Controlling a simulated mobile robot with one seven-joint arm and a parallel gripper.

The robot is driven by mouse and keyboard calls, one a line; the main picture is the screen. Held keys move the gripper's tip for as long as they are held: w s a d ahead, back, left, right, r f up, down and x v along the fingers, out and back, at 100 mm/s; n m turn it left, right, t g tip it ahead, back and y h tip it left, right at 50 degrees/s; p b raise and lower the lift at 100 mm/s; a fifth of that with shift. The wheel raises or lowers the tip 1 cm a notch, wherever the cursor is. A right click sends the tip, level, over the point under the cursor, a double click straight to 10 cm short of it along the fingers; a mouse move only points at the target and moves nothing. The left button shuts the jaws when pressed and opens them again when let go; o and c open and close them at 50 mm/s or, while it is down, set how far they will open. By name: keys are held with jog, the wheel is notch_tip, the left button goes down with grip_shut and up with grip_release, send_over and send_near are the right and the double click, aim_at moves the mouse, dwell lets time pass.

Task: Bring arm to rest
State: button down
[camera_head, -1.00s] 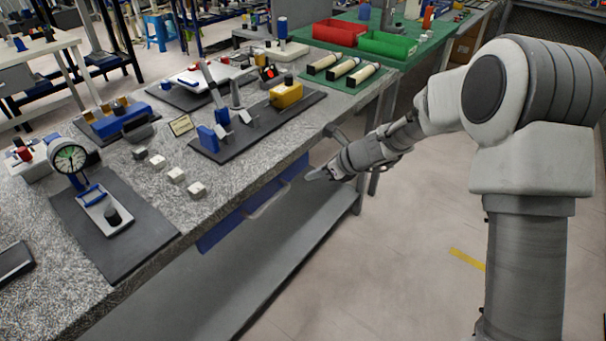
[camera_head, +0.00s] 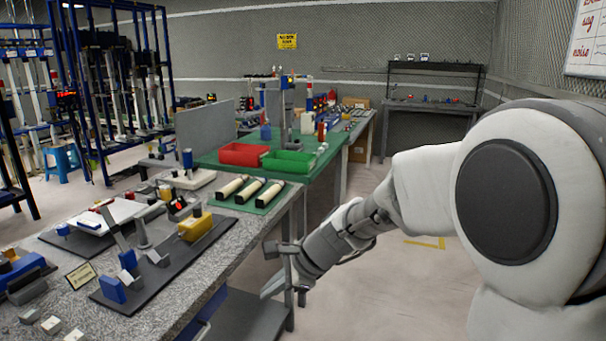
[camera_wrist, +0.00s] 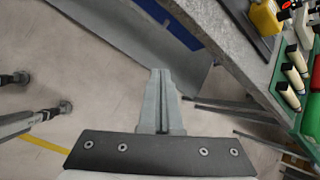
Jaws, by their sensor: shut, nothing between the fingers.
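My arm reaches forward at the right of the head view. My gripper (camera_head: 273,287) hangs beside the right edge of the grey speckled workbench (camera_head: 215,265), in front of its legs. In the wrist view my gripper (camera_wrist: 158,85) points over the floor, with its fingers together and nothing between them. The bench edge lies to its right and the lower shelf (camera_wrist: 135,35) ahead of it. I cannot tell the exact gap between the fingertips and the bench frame.
Fixtures, a yellow block (camera_head: 196,226) and three cream cylinders (camera_head: 248,190) lie on the bench. Red (camera_head: 244,154) and green (camera_head: 289,162) bins stand on the green table behind. A dark table (camera_head: 432,107) stands at the back wall. The floor (camera_head: 390,290) right of the bench is open.

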jog(key=s+d+r+n+t+h, duration=0.1)
jog(key=s+d+r+n+h, duration=0.15)
jog(key=s+d+n, duration=0.35)
jog(key=s+d+r+n+t+h+p, duration=0.1)
jog(key=s+d+r+n+h, duration=0.1)
jog(key=s+d+r+n, duration=0.45)
jog(key=s+d+r+n+t+h, duration=0.1)
jog(key=s+d+n+h, duration=0.2)
jog(key=s+d, duration=0.65)
notch_tip(320, 180, up, 11)
jog(key=a+p, duration=0.1)
jog(key=p, duration=1)
jog(key=shift+g+p, duration=0.3)
